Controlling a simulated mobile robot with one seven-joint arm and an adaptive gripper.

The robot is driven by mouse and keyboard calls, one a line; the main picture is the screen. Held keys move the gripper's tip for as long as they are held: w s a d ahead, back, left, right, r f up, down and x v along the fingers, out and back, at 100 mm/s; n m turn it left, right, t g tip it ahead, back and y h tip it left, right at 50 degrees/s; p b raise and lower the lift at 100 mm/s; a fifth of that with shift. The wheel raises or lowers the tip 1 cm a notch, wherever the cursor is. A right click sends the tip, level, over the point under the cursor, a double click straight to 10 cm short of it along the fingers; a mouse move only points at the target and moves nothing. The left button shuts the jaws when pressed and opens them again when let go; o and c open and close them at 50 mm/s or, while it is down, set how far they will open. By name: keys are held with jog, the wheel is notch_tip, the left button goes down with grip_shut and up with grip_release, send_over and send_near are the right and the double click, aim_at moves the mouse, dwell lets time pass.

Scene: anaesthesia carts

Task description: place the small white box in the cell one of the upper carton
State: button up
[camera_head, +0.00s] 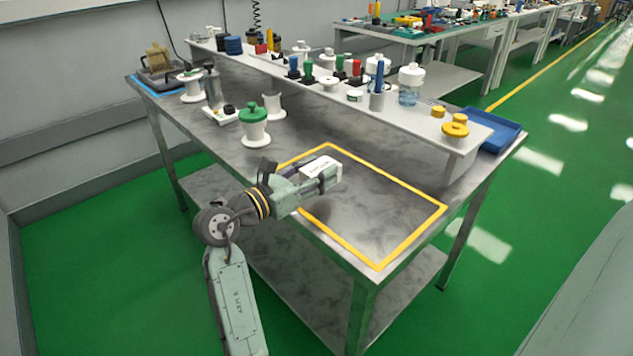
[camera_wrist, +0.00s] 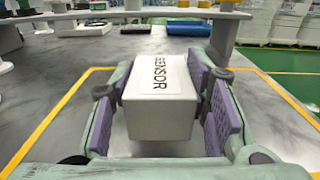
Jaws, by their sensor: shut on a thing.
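The small white box (camera_head: 318,168) is held in my gripper (camera_head: 322,180) above the metal table. In the wrist view the white box (camera_wrist: 158,112) sits between the two purple finger pads of my gripper (camera_wrist: 165,100), its top marked with dark lettering that reads "SENSOR". The gripper is shut on its two sides. The box appears level and clear of the table top. I cannot make out a carton with cells in either view.
The metal table (camera_head: 385,205) bears a yellow taped outline (camera_head: 412,232), with bare surface inside it. A raised white shelf (camera_head: 340,92) behind holds several bottles and jars. A blue tray (camera_head: 492,128) lies at the right; a green-topped white container (camera_head: 254,125) stands left.

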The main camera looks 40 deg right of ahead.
jog(key=shift+s+f, duration=0.1)
jog(key=shift+f, duration=1.55)
jog(key=shift+f, duration=0.15)
jog(key=o, duration=1.2)
jog(key=shift+o, duration=0.2)
jog(key=shift+a, duration=0.35)
jog(key=a+b, duration=0.2)
jog(key=a, duration=0.9)
jog(key=shift+s+a, duration=0.2)
jog(key=shift+s, duration=0.25)
